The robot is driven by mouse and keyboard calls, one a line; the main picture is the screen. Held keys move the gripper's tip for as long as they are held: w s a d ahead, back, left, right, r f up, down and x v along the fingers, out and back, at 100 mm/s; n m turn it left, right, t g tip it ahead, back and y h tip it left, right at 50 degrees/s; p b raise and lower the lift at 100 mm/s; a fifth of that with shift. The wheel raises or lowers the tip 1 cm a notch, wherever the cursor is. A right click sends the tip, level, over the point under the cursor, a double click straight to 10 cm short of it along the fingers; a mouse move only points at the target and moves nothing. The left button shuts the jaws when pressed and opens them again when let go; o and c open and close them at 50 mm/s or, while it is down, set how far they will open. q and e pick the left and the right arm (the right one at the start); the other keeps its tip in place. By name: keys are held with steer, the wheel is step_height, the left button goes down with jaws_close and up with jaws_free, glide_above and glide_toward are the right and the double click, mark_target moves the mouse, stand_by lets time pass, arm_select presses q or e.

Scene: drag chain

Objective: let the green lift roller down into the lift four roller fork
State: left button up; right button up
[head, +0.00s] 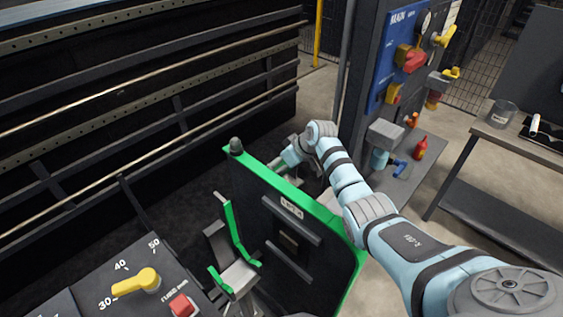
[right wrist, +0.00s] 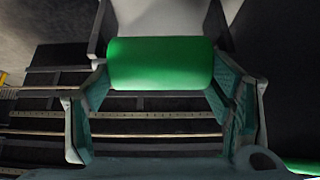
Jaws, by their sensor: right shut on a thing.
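The green lift roller (right wrist: 160,63) is a smooth green cylinder in the right wrist view. My right gripper (right wrist: 165,75) is shut on it, with a finger at each end of the roller. Just beyond the roller is a grey bracket (right wrist: 101,30) with upright side walls and a pale area between them; I cannot tell if it is the lift four roller fork or if the roller touches it. In the head view my right gripper (head: 284,160) is behind the top edge of a green-edged dark panel, and the roller is hidden there. My left gripper is not in view.
The green-edged panel (head: 262,215) stands close below my right arm. A green and grey bracket (head: 232,262) sits left of it. A control box (head: 110,290) with a yellow knob is at front left. A tool board (head: 400,50) and benches stand right.

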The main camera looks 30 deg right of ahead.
steer(key=shift+f, duration=0.55)
steer(key=o, duration=1.4)
steer(key=shift+w, duration=0.1)
steer(key=v, duration=1.2)
steer(key=shift+a, duration=0.1)
